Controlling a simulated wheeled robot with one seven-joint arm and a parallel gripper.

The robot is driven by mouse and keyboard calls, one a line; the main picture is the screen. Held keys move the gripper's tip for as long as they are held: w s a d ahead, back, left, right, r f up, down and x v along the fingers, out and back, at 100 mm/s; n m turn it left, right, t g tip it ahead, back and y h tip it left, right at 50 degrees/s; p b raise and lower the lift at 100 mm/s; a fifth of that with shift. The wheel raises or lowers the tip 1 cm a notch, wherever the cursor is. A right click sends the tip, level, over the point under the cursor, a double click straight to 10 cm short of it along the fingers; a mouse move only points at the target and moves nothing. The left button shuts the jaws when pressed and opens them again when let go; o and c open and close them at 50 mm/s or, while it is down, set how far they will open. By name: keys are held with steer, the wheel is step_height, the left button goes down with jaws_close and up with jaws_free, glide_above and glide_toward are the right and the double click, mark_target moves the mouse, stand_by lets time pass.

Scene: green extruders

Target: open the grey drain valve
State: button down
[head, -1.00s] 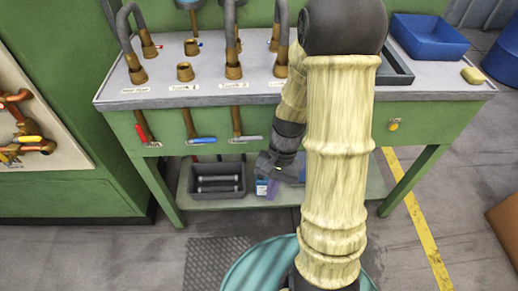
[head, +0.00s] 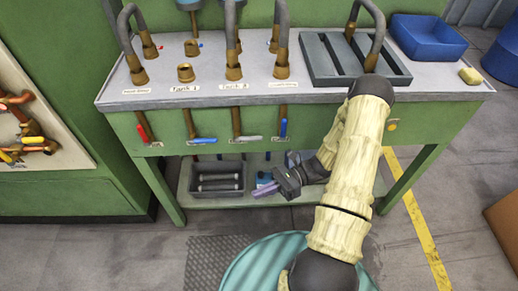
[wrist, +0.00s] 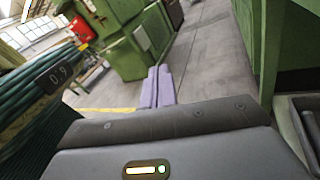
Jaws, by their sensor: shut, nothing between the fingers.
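The grey drain valve handle (head: 247,138) lies sideways at the foot of its brown pipe, under the front edge of the green bench. My gripper (head: 258,191) is below and slightly right of the handle, in front of the lower shelf, apart from the handle. Its purple fingers are together with nothing between them; they also show in the wrist view (wrist: 157,88), pointing away toward the floor. The valve handle is not in the wrist view.
A blue handle (head: 202,141) lies sideways left of the grey one. A red handle (head: 143,133) and another blue handle (head: 283,129) hang downward. A grey bin (head: 217,180) stands on the lower shelf. Green hoses (wrist: 40,80) are at left in the wrist view.

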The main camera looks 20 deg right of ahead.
steer(key=w+d+f+m+t, duration=0.2)
steer(key=d+m+t, duration=0.2)
steer(key=m+t, duration=0.4)
steer(key=w+d+f+m+t, duration=0.2)
steer(key=d+f+m+t, duration=0.1)
steer(key=m+t, duration=0.5)
steer(key=d+t, duration=0.1)
steer(key=t, duration=0.2)
steer(key=shift+w+d+t+y+p, duration=0.15)
steer(key=shift+t+y+p, duration=0.15)
steer(key=shift+t+p, duration=0.1)
steer(key=p, duration=0.2)
glide_toward(250, 139)
steer(key=shift+w+a+f+x, duration=0.25)
steer(key=shift+f+x, duration=0.2)
steer(key=shift+x, duration=2.2)
